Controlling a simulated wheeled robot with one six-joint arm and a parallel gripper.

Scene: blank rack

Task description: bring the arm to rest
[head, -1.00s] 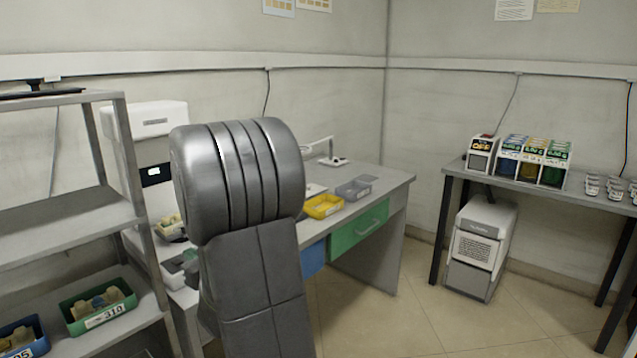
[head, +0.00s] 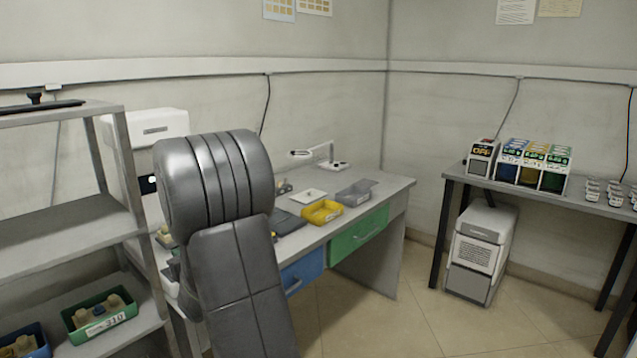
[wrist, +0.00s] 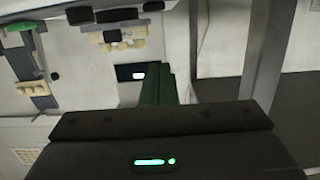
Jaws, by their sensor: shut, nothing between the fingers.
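My arm (head: 228,230) rises in front of the head camera, its thick grey joint in front of the bench and the white machine. My gripper is hidden behind the arm in the head view. In the wrist view, my gripper (wrist: 163,84) shows as narrow dark green fingers beyond the black housing with a green light. The fingers are together, with nothing seen between them.
A grey shelf rack (head: 68,212) stands close at left, with a green bin (head: 100,316) low on it. The bench (head: 383,192) behind carries a yellow tray (head: 322,211) and a grey tray (head: 356,192). Floor at right is open before a side table (head: 455,172).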

